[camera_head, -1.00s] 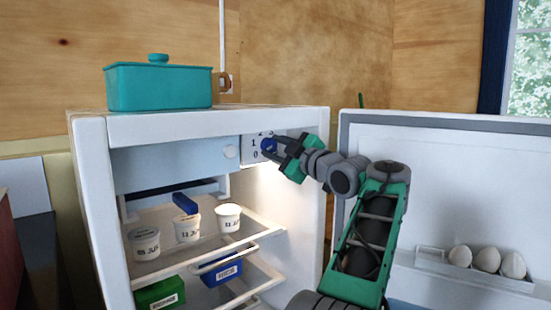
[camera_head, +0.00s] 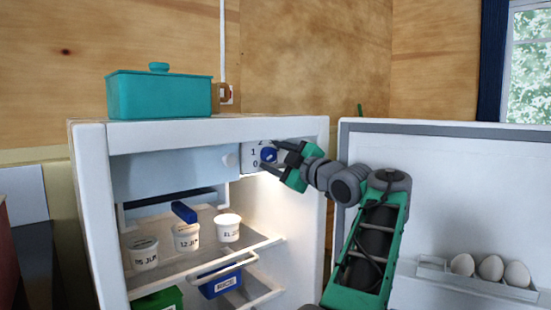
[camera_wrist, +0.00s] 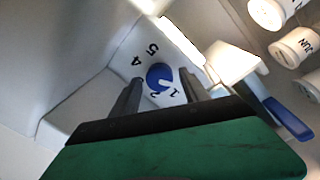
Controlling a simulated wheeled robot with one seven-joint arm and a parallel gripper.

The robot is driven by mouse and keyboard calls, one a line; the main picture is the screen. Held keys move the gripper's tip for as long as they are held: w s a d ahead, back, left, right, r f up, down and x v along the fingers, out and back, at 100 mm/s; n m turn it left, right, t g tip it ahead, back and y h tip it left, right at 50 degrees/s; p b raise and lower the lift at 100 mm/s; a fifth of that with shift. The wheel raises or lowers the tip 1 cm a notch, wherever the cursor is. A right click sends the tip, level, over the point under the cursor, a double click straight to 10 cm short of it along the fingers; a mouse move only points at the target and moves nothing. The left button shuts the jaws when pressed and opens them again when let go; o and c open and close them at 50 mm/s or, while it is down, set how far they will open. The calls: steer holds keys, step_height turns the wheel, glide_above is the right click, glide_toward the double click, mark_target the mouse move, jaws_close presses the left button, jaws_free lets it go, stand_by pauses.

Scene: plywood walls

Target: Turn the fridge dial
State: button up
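The fridge dial is a round blue knob (camera_head: 268,155) on a white panel with printed numbers, inside the fridge at its upper right. In the head view 1 and 0 show left of it. The wrist view shows the blue dial (camera_wrist: 160,77) with 5, 4, 2 and 1 around it. My gripper (camera_head: 270,157) is at the panel with its fingers spread, one above and one below the dial. In the wrist view its grey fingers (camera_wrist: 160,88) stand apart on either side of the dial. I cannot tell whether they touch it or where the dial points.
The fridge (camera_head: 88,200) stands open, its door (camera_head: 440,200) swung right with eggs (camera_head: 490,268) in a rack. White cups (camera_head: 186,237) and a blue box (camera_head: 220,283) are on its shelves. A teal pot (camera_head: 160,95) stands on top. A freezer flap (camera_head: 170,173) is left of the dial.

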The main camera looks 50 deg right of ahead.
steer(key=shift+o, duration=0.2)
steer(key=v, duration=0.7)
steer(key=shift+s+a, duration=0.15)
steer(key=shift+s, duration=0.2)
steer(key=shift+f, duration=0.1)
